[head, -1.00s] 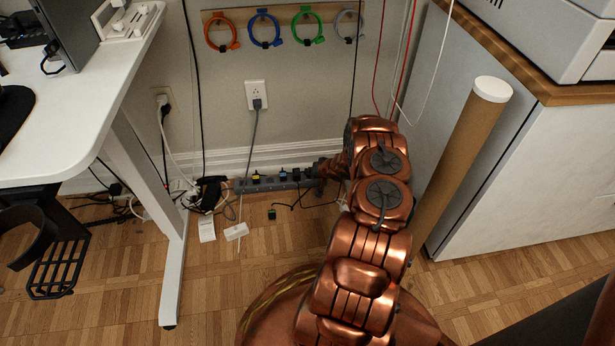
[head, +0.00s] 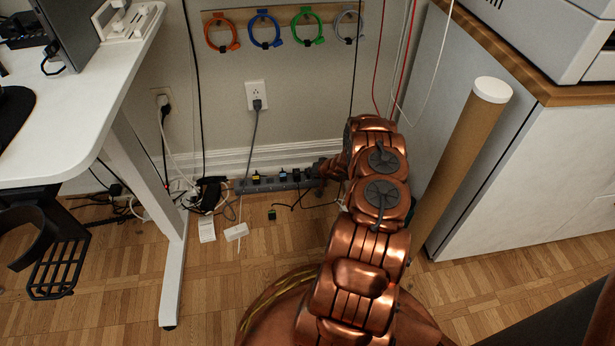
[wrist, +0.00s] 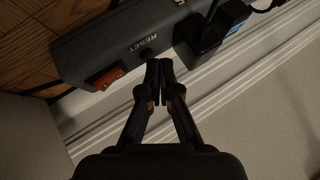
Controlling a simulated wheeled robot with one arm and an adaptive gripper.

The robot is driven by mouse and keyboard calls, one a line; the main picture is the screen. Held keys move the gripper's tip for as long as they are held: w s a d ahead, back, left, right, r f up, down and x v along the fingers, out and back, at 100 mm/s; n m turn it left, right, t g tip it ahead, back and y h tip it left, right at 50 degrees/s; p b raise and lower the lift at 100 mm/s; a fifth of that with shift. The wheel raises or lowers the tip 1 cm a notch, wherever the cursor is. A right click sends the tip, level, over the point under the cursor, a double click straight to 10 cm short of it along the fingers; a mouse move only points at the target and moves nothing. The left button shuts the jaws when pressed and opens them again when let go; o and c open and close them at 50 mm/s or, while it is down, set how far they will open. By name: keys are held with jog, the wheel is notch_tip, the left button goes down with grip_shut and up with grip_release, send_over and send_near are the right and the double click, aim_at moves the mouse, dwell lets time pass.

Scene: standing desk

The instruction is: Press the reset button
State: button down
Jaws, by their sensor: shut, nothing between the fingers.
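The grey power strip (head: 275,184) lies along the base of the back wall, and it fills the upper left of the wrist view (wrist: 95,45). The white label RESET (wrist: 145,44) is printed on it. A dark reset button (wrist: 147,68) seems to show just below the label, partly hidden by a fingertip; I cannot tell if it is touched or pressed. My gripper (wrist: 159,72) is shut and empty, its fingertips at the strip's edge beside the button.
A lit red switch (wrist: 106,79) sits left of the label, and black plugs (wrist: 200,38) stand to the right. Loose cables and white adapters (head: 206,229) lie on the floor. A cardboard tube (head: 462,165) leans by the cabinet (head: 530,170). The desk leg (head: 172,265) stands left.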

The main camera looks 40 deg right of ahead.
jog(key=shift+r, duration=0.45)
jog(key=shift+r, duration=0.1)
jog(key=shift+r+p, duration=1.6)
jog(key=shift+r, duration=0.85)
